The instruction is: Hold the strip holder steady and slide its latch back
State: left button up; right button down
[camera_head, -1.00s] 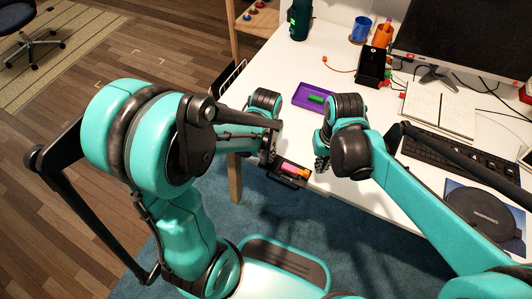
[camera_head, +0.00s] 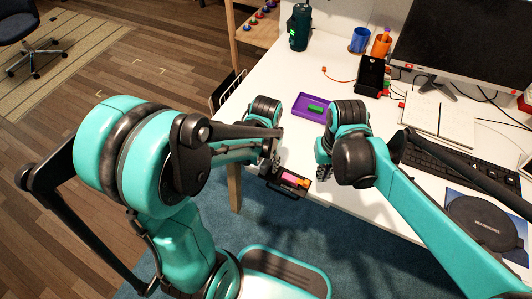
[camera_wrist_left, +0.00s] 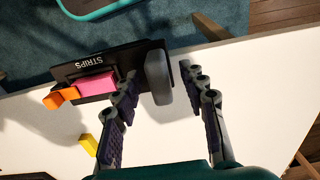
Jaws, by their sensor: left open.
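The black strip holder (camera_head: 270,185), holding a pink strip (camera_head: 289,178) and an orange strip (camera_head: 303,184), is at the front table edge. In the left wrist view the holder (camera_wrist_left: 128,60) is marked "STRIPS", with its pink (camera_wrist_left: 97,84) and orange (camera_wrist_left: 60,98) strips beside the lettering. A grey rounded part (camera_wrist_left: 158,78) is at one end. My left gripper (camera_head: 268,160) is at the holder's left end; its open fingers (camera_wrist_left: 161,76) straddle the grey part. My right gripper (camera_head: 323,162) is above the table near the holder's right end; its finger opening is unclear. I cannot make out the latch.
A purple tray (camera_head: 298,104) with a green piece (camera_head: 315,107) lies behind the grippers. A yellow piece (camera_wrist_left: 88,144) shows on the white table in the left wrist view. The keyboard (camera_head: 455,160), notebook (camera_head: 440,116) and monitor (camera_head: 470,45) are to the right.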

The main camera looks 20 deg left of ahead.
pick_arm(q)
notch_tip(320, 180, up, 11)
jog(key=s+t, duration=0.1)
jog(key=t, duration=0.1)
jog(key=s+r+t, duration=0.1)
jog(key=s+t, duration=0.1)
jog(key=s+r+n+t, duration=0.1)
jog(key=s+t, duration=0.1)
jog(key=t, duration=0.1)
jog(key=shift+s+d+r, duration=0.1)
jog(key=shift+s+d, duration=0.1)
jog(key=shift+d, duration=0.05)
pick_arm(e)
jog(key=s+d+r+m+t, duration=0.2)
jog(key=d+t, duration=0.1)
jog(key=d, duration=0.6)
jog(key=s+d+r+m+t, duration=0.1)
jog(key=d+r+m+t, duration=0.2)
jog(key=d, duration=0.6)
jog(key=shift+s+d+t, duration=0.15)
jog(key=shift+s+t, duration=0.2)
jog(key=shift+t, duration=0.15)
